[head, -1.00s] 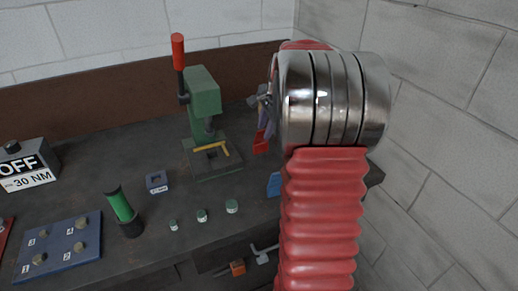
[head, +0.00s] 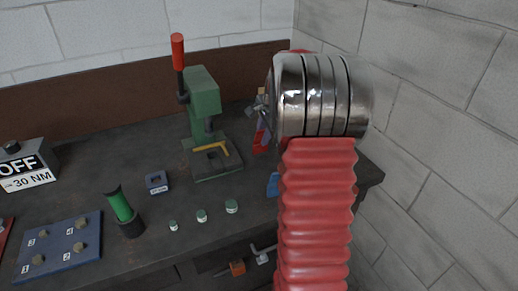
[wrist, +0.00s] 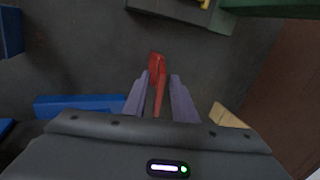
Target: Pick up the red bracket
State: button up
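The red bracket (wrist: 157,68) lies on the dark bench top in the wrist view, its upper end just ahead of my fingertips. Its narrow lower part runs back between the two purple-grey fingers. In the head view a small red part of the bracket (head: 259,140) shows to the right of the green press, beside my arm. My gripper (wrist: 158,77) is open, with a finger on each side of the bracket and visible gaps to it. In the head view, my gripper (head: 262,108) is mostly hidden behind my wrist. I cannot tell its height above the bench.
The green press (head: 204,105) stands left of my gripper, with a yellow piece (head: 211,148) on its base. A blue block (wrist: 80,104) and a tan piece (wrist: 228,116) flank my gripper in the wrist view. A block wall (head: 440,120) stands close on the right.

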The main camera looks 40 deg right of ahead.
grip_shut()
dwell(1.2)
